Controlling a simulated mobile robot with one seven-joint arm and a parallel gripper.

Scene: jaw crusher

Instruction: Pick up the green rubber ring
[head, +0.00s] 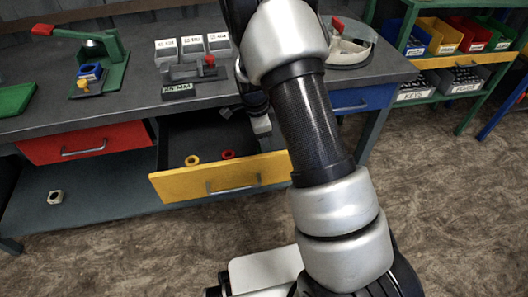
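I cannot make out a green rubber ring in the head view. A yellow ring (192,160) and a red ring (228,154) lie apart in the open yellow drawer (220,180). My gripper (262,126) hangs low at the table's front edge, above the right part of this drawer. Its fingers are small and dark, so I cannot see whether they are open or shut, or whether they hold anything. My arm covers the right end of the drawer and part of the tabletop.
A green press with a red handle (112,60) and small blue and yellow parts stands on the workbench (130,105). Labelled grey boxes (192,48) stand behind a small fixture. A red drawer (85,143) and blue drawer (362,99) look shut. A bin shelf (455,58) stands right.

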